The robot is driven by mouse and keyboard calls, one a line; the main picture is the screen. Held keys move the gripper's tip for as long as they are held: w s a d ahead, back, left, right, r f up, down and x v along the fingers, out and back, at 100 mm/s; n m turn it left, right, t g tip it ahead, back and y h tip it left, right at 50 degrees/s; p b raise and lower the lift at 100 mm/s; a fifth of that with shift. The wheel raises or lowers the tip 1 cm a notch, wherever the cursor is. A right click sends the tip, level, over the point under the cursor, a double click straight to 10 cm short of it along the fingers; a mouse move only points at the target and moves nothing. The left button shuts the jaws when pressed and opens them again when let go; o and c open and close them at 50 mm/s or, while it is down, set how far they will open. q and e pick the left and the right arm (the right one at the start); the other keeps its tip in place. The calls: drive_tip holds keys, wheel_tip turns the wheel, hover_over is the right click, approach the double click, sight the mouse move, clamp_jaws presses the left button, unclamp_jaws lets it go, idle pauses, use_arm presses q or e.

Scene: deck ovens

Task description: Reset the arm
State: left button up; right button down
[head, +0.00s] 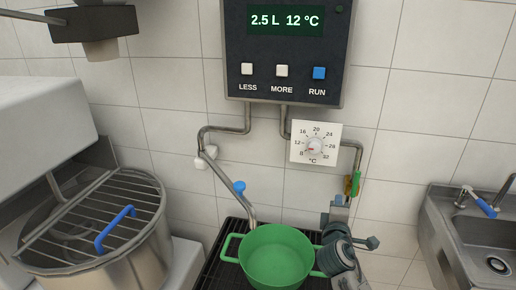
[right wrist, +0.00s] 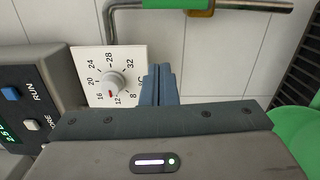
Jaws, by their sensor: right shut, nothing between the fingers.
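My right gripper (head: 339,204) is in the lower middle of the head view, right of the green pot and below the temperature dial (head: 315,146). In the right wrist view its fingers (right wrist: 160,82) are shut with nothing between them. They show in front of the wall just beside the dial plate (right wrist: 133,58); I cannot tell whether they touch it. The dial's red mark points toward its low numbers. My left gripper is not in view.
A control panel (head: 284,86) reads 2.5 L, 12 °C. A green pot (head: 275,255) stands below the spout (head: 226,180) on a dark grate (head: 213,272). A green-handled valve (head: 355,185) hangs right of the dial. A mixer bowl (head: 130,262) is left; a sink (head: 447,232) is right.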

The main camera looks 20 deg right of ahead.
drive_tip(key=s+a+f+m+g+y, duration=0.2)
drive_tip(key=s+f+m+g, duration=0.1)
drive_tip(key=s+f, duration=0.3)
drive_tip(key=s+a+f+m+g+y, duration=0.2)
drive_tip(key=s+a+f+m, duration=0.1)
drive_tip(key=s+f, duration=0.35)
drive_tip(key=s+a+f+m+g+y, duration=0.3)
drive_tip(key=s+a, duration=0.2)
drive_tip(key=s, duration=0.4)
drive_tip(key=s+a+f+m+g+y, duration=0.2)
drive_tip(key=s+a+f+g, duration=0.15)
drive_tip(key=s, duration=0.55)
wheel_tip(320, 180, down, 31)
drive_tip(key=s+d+g, duration=0.1)
drive_tip(key=d, duration=0.1)
drive_tip(key=s+d+f+g, duration=0.1)
drive_tip(key=s+f, duration=1.6)
drive_tip(key=shift+f+m, duration=0.25)
drive_tip(key=shift+m, duration=0.15)
